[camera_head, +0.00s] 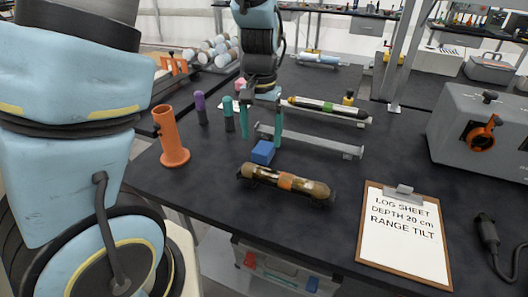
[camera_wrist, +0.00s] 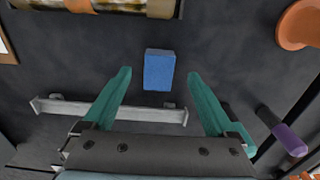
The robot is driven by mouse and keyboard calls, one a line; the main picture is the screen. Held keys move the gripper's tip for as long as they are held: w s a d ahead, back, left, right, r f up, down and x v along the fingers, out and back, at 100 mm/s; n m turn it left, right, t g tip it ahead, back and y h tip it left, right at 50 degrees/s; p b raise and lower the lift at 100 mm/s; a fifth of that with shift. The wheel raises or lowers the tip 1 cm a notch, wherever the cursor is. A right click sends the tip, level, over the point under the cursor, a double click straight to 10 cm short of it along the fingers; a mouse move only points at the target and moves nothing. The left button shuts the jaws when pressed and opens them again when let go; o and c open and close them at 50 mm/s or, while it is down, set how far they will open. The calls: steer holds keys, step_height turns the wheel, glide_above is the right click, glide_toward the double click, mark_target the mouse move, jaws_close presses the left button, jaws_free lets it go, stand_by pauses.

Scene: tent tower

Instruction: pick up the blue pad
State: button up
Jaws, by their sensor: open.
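My gripper (camera_head: 246,118) has teal fingers and points down behind the pad in the head view. In the wrist view my gripper (camera_wrist: 158,73) is open and empty, with its fingers spread wider than the pad. The pad is not touched by either finger, as far as I can see.
A brown-gold cylinder (camera_head: 285,184) lies on a cradle in front of the pad. An orange upright holder (camera_head: 170,138) stands to the left. A grey rail (camera_head: 312,141) lies to the right. Purple (camera_head: 201,108) and teal (camera_head: 229,113) upright pieces stand near my gripper. A clipboard (camera_head: 405,235) lies at front right.

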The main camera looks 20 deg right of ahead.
mark_target(262, 151)
steer(key=shift+s+f+p, duration=0.1)
steer(key=shift+f+p, duration=0.65)
steer(key=shift+f, duration=2.05)
steer(key=shift+c, duration=0.3)
steer(key=c, duration=1.4)
